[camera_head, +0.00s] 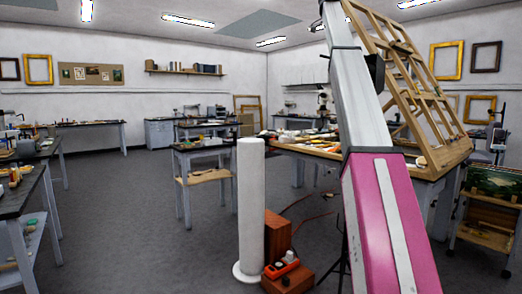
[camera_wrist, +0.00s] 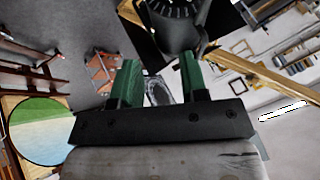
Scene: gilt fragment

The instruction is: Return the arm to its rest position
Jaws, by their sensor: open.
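My arm rises through the right half of the head view, its pink and white links reaching up past the top edge. My gripper (camera_wrist: 160,70) is outside the head view but shows in the wrist view. Its two green fingers stand apart, and I see nothing clasped between them. A dark grey shape shows in the gap behind the fingers; I cannot tell what it is. The wrist view is tilted, with wall frames and a ceiling light at the right.
A worktable (camera_head: 310,151) and wooden easel (camera_head: 440,120) stand behind my arm. A round painted panel (camera_wrist: 38,130) shows left in the wrist view. Floor (camera_head: 140,220) is open at centre left.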

